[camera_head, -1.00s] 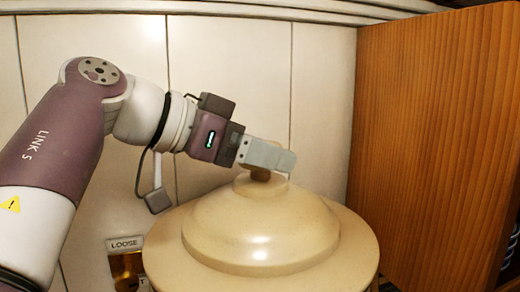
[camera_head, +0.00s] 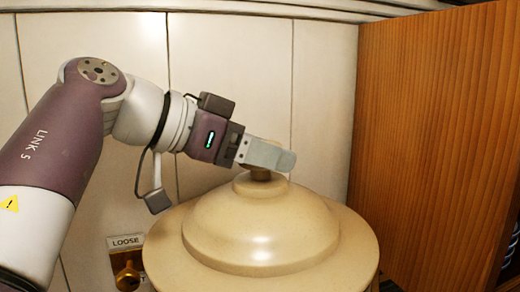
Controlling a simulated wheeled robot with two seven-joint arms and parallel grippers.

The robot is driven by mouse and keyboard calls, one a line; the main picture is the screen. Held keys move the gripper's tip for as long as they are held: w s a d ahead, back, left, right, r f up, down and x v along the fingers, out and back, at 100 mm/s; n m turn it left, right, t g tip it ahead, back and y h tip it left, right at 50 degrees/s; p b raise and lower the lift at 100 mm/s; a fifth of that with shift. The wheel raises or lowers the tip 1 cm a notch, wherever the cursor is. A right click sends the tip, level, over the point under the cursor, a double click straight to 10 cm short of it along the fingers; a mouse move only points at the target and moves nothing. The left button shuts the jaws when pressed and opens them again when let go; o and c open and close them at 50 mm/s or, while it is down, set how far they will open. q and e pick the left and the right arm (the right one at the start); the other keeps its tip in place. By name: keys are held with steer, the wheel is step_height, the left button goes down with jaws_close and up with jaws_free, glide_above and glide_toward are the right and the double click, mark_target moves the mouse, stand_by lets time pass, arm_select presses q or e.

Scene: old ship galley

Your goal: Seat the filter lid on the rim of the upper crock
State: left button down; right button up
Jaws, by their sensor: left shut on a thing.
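The filter lid (camera_head: 258,230) is a cream dome with a wide flat brim and a small knob on top. It fills the lower middle of the head view and looks roughly level. My left gripper (camera_head: 270,160) comes in from the left and is shut on the lid's knob (camera_head: 260,175). The upper crock cannot be made out; the brim covers whatever lies under it, so I cannot tell whether the lid touches a rim. My right gripper is not in view.
A wooden panel (camera_head: 430,140) stands close on the right. A pale panelled wall (camera_head: 230,70) is behind. A label reading LOOSE (camera_head: 126,241) with a brass fitting (camera_head: 127,277) below it is at lower left.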

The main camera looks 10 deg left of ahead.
arm_select(q)
steer(key=shift+d+f+b, duration=0.1)
steer(key=shift+f+b, duration=0.5)
steer(key=shift+f, duration=0.15)
stand_by(0.4)
steer(key=shift+c, duration=1.2)
jaws_free()
steer(key=shift+o, duration=0.6)
steer(key=shift+s, duration=0.15)
steer(key=shift+f, duration=0.1)
steer(key=shift+s+a, duration=0.15)
steer(key=shift+a, duration=0.25)
steer(key=v, duration=1.2)
